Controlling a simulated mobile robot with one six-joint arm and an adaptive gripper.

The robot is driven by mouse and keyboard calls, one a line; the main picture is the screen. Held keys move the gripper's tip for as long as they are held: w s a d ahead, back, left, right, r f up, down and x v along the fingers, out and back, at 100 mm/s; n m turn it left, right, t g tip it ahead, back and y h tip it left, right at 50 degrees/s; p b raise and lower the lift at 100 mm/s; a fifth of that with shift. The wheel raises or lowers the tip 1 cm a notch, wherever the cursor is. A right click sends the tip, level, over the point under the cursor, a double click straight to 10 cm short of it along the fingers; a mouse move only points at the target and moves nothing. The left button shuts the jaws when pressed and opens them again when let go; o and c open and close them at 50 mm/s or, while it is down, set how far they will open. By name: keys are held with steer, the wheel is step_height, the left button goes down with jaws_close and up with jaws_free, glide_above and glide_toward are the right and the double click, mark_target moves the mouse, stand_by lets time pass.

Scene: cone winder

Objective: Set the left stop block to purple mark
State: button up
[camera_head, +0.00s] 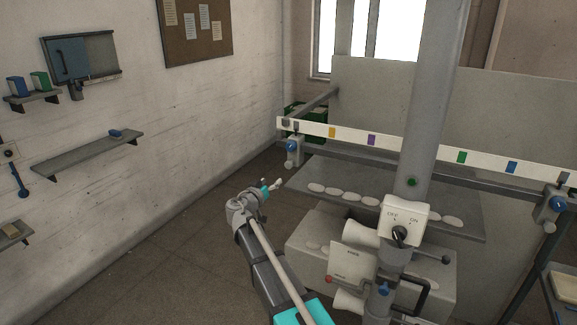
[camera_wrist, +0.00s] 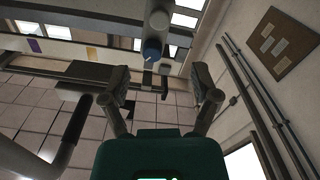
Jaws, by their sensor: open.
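The left stop block (camera_head: 292,150) hangs on the rail under the left end of the white scale strip, near a dark mark and left of the yellow mark. It has a blue knob (camera_head: 291,146), which also shows in the wrist view (camera_wrist: 151,50), beyond my fingertips. The purple mark (camera_head: 371,140) is on the strip, right of the yellow mark (camera_head: 332,132). It also shows at the far left in the wrist view (camera_wrist: 35,45). My gripper (camera_head: 275,184) is open and empty, lower left of the block and apart from it.
A grey shelf (camera_head: 460,232) with several white pieces lies below the rail. A grey column with an OFF/ON switch box (camera_head: 403,221) stands in front of the strip. The right stop block (camera_head: 551,205) is at the far right. The floor left of the machine is clear.

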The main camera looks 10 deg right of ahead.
mark_target(288, 166)
steer(key=shift+w, duration=0.1)
steer(key=x, duration=1.3)
steer(key=shift+w+d, duration=0.25)
steer(key=shift+d, duration=0.05)
jaws_close()
